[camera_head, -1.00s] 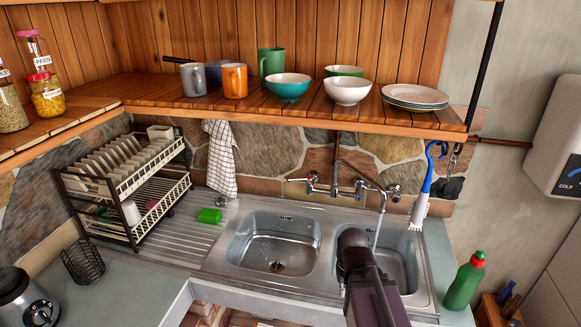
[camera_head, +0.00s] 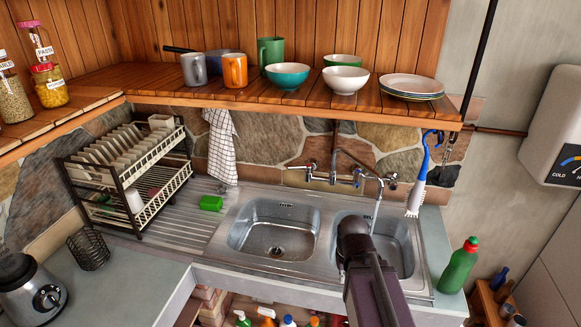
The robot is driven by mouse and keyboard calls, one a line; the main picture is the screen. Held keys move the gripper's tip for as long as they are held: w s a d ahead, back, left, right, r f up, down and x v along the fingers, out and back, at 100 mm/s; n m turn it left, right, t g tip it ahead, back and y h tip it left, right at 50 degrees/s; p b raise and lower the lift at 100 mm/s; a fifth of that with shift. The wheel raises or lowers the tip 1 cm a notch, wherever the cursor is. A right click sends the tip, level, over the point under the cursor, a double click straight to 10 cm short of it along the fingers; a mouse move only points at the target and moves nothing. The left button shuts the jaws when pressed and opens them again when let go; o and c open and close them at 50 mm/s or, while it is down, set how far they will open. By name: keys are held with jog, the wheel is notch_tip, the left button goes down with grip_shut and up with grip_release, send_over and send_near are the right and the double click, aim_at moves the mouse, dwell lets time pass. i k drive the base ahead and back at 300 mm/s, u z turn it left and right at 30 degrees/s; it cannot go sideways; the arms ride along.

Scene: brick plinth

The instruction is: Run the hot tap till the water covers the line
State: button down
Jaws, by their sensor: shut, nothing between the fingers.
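The chrome wall tap (camera_head: 345,176) has a handle at each side; the left handle (camera_head: 309,170) shows a red mark. Its long spout (camera_head: 370,175) reaches over the right sink bowl (camera_head: 402,250). A thin pale stream (camera_head: 375,215) hangs from the spout into that bowl and looks like running water. My dark arm covers the left and front of the bowl. I cannot make out a line or the water level there. The left sink bowl (camera_head: 275,236) looks empty, with its drain showing. My gripper fingers do not show; my arm hides that area.
A dish rack (camera_head: 130,180) with plates stands left on the drainer, near a green sponge (camera_head: 211,203). A blue-handled brush (camera_head: 421,180) hangs right of the tap. A green bottle (camera_head: 459,266) stands right of the sink. A wooden shelf (camera_head: 300,108) with bowls and mugs overhangs the tap.

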aim_at(309, 167)
jog(key=k, duration=0.55)
jog(key=u, duration=0.4)
jog(key=i, duration=1.45)
jog(key=z, duration=0.3)
